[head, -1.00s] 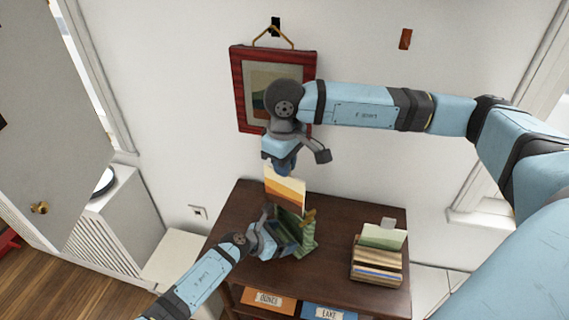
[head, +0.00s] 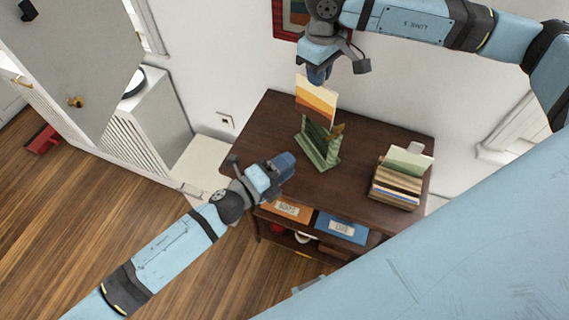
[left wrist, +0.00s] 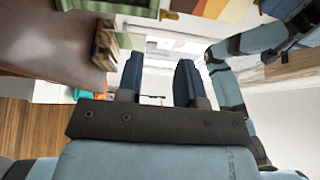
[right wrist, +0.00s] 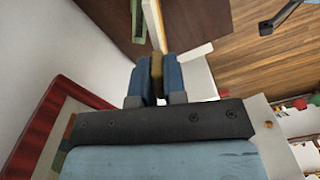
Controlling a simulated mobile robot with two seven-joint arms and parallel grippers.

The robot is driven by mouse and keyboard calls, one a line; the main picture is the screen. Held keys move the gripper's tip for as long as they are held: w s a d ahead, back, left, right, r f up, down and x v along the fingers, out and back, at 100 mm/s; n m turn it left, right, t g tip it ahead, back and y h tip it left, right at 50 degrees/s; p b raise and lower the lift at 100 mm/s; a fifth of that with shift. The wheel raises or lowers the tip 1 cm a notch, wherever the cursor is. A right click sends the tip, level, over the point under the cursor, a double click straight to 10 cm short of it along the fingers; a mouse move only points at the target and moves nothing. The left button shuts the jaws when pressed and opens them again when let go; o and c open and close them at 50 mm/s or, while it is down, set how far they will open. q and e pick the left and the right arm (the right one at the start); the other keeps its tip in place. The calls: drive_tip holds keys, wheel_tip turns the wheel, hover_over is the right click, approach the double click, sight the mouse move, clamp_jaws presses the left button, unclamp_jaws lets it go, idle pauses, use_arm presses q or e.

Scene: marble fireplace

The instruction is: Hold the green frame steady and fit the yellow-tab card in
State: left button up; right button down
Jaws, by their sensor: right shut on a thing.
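The green frame (head: 318,152) stands upright on the dark wooden cabinet top. It also shows at the top of the left wrist view (left wrist: 110,6). The card (head: 316,98), striped cream, yellow and orange, stands upright above the frame, its lower edge at the frame's top; I cannot tell how far it is inside. My right gripper (head: 319,78) is shut on the card's top, with a yellowish edge between its fingers in the right wrist view (right wrist: 156,68). My left gripper (head: 287,163) is open and empty, left of the frame and apart from it.
A wooden holder (head: 394,190) with several cards stands on the cabinet top (head: 262,130) at the right. Orange (head: 287,209) and blue (head: 341,228) labelled bins sit below the front edge. A red picture frame (head: 285,20) hangs behind my right gripper. The cabinet top's left part is clear.

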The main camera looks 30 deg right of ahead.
use_arm(q)
hover_over(320, 135)
drive_tip(key=s+a, duration=0.3)
drive_tip(key=s, duration=0.2)
clamp_jaws()
use_arm(e)
drive_tip(key=shift+d, duration=0.2)
idle(0.9)
drive_tip(key=shift+w+d, duration=0.15)
drive_tip(key=shift+d, duration=1.3)
drive_tip(key=shift+f, duration=0.15)
